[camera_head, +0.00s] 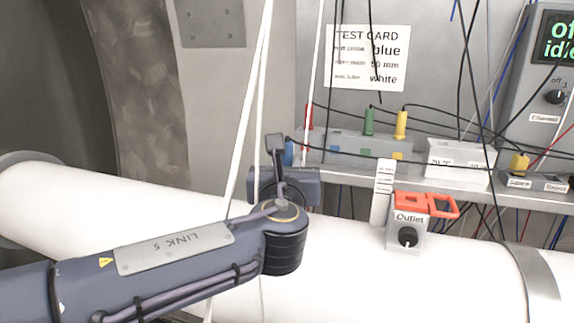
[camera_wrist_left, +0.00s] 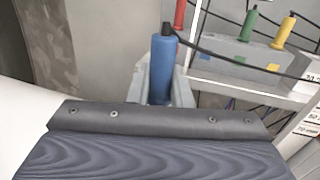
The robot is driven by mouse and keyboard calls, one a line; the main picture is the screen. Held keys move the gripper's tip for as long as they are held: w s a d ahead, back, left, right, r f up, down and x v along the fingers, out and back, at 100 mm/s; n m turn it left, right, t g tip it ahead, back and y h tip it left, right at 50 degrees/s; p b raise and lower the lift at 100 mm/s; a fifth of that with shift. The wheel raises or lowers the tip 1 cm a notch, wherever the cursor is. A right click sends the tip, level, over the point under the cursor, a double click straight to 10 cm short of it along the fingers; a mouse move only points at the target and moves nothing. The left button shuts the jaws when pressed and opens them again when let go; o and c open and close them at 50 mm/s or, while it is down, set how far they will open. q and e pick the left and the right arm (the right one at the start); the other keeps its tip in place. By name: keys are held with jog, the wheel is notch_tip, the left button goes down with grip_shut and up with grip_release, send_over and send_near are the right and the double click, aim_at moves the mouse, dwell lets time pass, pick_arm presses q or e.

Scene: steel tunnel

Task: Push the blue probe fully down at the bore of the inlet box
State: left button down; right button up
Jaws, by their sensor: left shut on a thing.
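My right gripper is out of view.
The outlet box (camera_head: 407,237) with a red clamp (camera_head: 425,204) sits on the white pipe (camera_head: 475,265). A grey rack (camera_head: 365,150) holds red, green and yellow probes on the shelf behind. Black leads and white ropes hang across the space. A test card (camera_head: 368,57) is on the wall.

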pick_arm(q)
jog(key=shift+f+b, duration=0.45)
jog(key=shift+f, duration=0.15)
jog(key=c, duration=1.2)
grip_release()
jog(key=shift+c, duration=0.2)
jog(key=shift+s, duration=0.1)
jog(key=s, duration=0.7)
jog(key=shift+s+a+b, duration=0.2)
jog(key=shift+s+b, duration=0.15)
jog(key=shift+b, duration=0.05)
